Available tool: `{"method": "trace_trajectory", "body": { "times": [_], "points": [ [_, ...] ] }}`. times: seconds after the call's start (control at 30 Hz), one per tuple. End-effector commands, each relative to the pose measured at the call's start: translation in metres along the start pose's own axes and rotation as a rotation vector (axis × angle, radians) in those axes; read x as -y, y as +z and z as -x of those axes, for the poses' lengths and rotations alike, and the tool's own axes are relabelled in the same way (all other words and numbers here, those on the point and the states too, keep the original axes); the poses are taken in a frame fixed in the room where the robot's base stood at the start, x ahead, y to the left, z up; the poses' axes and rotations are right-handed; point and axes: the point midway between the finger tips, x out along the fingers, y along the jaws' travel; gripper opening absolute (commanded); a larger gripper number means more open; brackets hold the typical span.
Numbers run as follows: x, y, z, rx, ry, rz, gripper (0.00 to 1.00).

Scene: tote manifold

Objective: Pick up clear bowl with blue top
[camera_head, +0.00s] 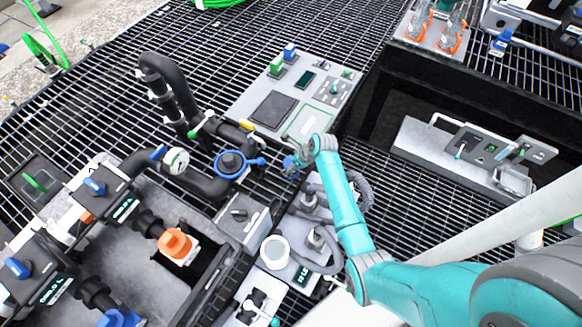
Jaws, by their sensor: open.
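My teal arm reaches up from the lower right. Its end, my gripper (293,165), is small in view, just left of the pale wrist joint and right of a round blue-rimmed valve (231,163). A small blue patch shows at the gripper, but I cannot tell whether it is the blue top of the clear bowl or something else. The bowl's clear body cannot be made out there. A clear, open, box-like container (514,180) sits at the right on a grey panel, with no blue top visible. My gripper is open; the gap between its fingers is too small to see.
A grey control panel (273,108) lies beyond my gripper. Black pipes (172,88) rise to the left. A white cup (275,250) and an orange-topped fitting (176,243) stand lower left. A dark recess (400,105) opens at right. Clear flasks with orange clamps (437,28) stand at the back.

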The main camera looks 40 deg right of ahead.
Motion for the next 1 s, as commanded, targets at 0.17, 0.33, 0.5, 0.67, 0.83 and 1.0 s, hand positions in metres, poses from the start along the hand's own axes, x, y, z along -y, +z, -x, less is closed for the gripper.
{"method": "trace_trajectory", "body": {
  "times": [0.17,0.33,0.5,0.67,0.83,1.0],
  "points": [
    [0.0,0.001,-0.021,0.0,0.001,0.001,0.94],
    [0.0,0.0,-0.026,0.0,0.001,0.0,0.94],
    [0.0,0.0,-0.026,0.0,0.0,0.0,0.91],
    [0.0,0.0,-0.026,0.0,0.0,0.0,0.51],
    [0.0,0.0,-0.026,0.0,0.0,0.0,0.25],
    [0.0,0.0,-0.025,0.0,0.0,0.0,0.25]
  ]
}}
